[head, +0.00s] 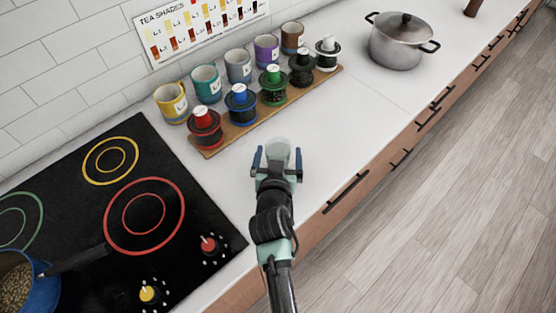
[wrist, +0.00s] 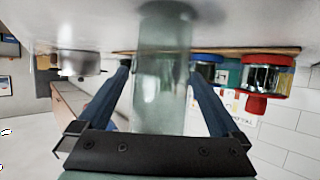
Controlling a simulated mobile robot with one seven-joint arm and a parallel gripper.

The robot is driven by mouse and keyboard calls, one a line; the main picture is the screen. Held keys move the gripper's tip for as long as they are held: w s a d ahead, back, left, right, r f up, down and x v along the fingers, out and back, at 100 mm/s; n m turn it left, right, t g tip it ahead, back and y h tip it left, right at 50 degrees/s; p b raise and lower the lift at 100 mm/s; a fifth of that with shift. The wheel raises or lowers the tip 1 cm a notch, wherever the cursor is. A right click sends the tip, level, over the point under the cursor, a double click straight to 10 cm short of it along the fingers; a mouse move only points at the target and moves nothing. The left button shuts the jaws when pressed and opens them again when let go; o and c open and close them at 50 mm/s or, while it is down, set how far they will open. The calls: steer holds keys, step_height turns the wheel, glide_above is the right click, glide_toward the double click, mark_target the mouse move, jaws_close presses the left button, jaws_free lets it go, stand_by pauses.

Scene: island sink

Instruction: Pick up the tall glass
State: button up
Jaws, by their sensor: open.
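The tall glass (head: 278,150) is clear with a grey-green tint and stands on the white counter near its front edge. My gripper (head: 277,165) is open, with one blue finger on each side of the glass. In the wrist view, which shows the scene upside down, the glass (wrist: 161,85) fills the space between the fingers (wrist: 160,75). A gap shows between each finger and the glass there, narrower on the right. I cannot tell whether either finger touches it. In the head view my gripper hides the near lower part of the glass.
A wooden board (head: 225,144) with several jars and mugs stands behind the glass, near the wall. A black cooktop (head: 140,200) with a blue pan (head: 40,290) lies to the left. A lidded pot (head: 398,45) stands at the far right. The counter between board and pot is clear.

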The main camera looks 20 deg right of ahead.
steer(key=shift+w+d+f, duration=0.15)
steer(key=shift+w+f, duration=0.05)
steer(key=shift+w, duration=0.2)
steer(key=c, duration=1.6)
